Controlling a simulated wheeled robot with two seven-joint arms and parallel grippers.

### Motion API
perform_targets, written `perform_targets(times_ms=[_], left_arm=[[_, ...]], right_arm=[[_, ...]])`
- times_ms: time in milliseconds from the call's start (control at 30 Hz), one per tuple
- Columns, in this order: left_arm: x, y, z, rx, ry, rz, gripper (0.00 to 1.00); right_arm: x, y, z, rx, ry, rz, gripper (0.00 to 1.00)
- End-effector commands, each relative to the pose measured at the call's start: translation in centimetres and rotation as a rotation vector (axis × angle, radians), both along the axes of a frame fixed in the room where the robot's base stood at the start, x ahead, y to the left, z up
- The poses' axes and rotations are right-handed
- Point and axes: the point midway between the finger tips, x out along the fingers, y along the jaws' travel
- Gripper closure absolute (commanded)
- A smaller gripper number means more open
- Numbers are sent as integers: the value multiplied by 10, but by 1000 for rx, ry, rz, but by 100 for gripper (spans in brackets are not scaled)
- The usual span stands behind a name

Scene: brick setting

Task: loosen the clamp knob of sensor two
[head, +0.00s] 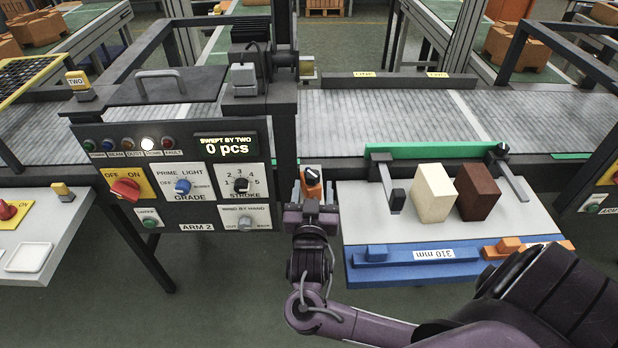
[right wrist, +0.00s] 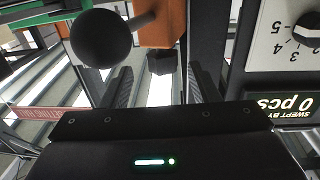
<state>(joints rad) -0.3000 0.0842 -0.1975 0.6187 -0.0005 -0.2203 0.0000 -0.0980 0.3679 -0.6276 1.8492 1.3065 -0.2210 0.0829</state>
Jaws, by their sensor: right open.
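An orange block with dark parts (head: 312,176) stands at the belt's near edge, between the control panel and the white table; it looks like the sensor's clamp, though no number is readable on it. In the right wrist view the orange block (right wrist: 160,24) carries a black ball knob (right wrist: 100,38) on a short grey stem. A small dark piece (right wrist: 160,61) sits under the block, between the finger lines. My right gripper (head: 311,204) is just in front of the block; its fingers (right wrist: 158,88) are apart and hold nothing visible. Contact cannot be told. My left gripper is out of view.
The ARM 2 panel (head: 185,212) with its knobs is close on the left. On the right, a white table (head: 420,228) bears a cream block (head: 433,193), a brown block (head: 477,192) and a blue rail (head: 385,268). The conveyor (head: 380,118) lies behind.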

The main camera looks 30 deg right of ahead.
Motion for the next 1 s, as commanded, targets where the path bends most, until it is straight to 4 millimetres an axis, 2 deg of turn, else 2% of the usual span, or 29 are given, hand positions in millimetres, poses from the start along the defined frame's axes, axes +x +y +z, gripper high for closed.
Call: perform_targets(times_ms=[100,167,400,667,1000], left_arm=[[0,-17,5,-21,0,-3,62],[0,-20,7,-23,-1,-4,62],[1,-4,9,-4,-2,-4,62],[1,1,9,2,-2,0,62],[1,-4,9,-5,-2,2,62]], right_arm=[[17,-12,2,-4,-1,2,45],[24,-17,2,-4,-1,1,45],[39,-28,0,-1,-1,2,45],[39,-28,0,1,-1,3,46],[39,-28,0,0,0,3,90]])
